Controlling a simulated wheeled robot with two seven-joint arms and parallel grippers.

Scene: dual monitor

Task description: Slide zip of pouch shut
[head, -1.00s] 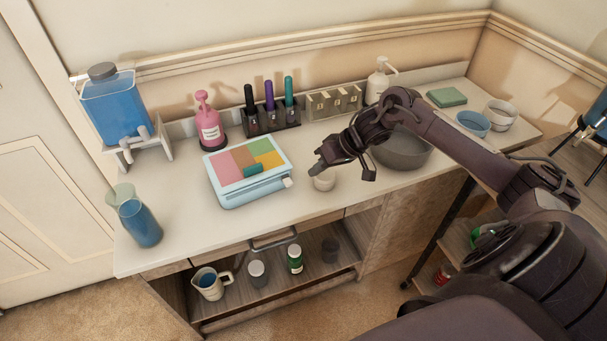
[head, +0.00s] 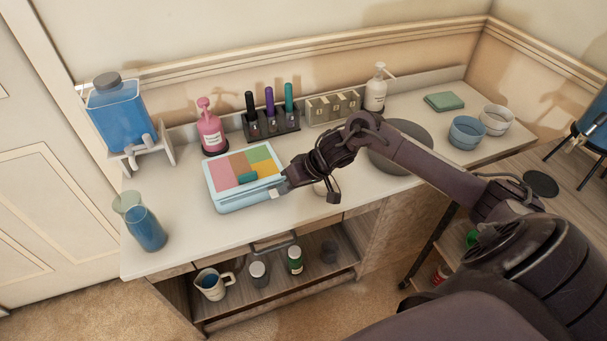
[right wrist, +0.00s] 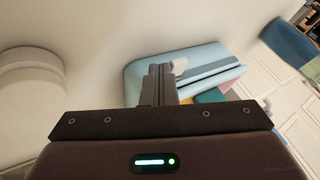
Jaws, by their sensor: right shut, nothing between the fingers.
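The pouch (head: 219,191) is light blue with coloured patches on top and lies on the counter. A dark zip line runs along its front side, with a pale tab (head: 275,193) near the right end. The pouch also shows in the right wrist view (right wrist: 146,70), with the pale tab (right wrist: 180,65) beside my fingertips. My right gripper (head: 286,184) is shut and empty at the pouch's right end, close to the tab. I cannot tell whether it touches the tab. Part of the pouch's right end is hidden behind the gripper. My left gripper is not in view.
A pink pump bottle (head: 210,132) and a marker stand (head: 272,124) are behind the pouch. A blue carafe (head: 148,232) stands left; the counter between is clear.

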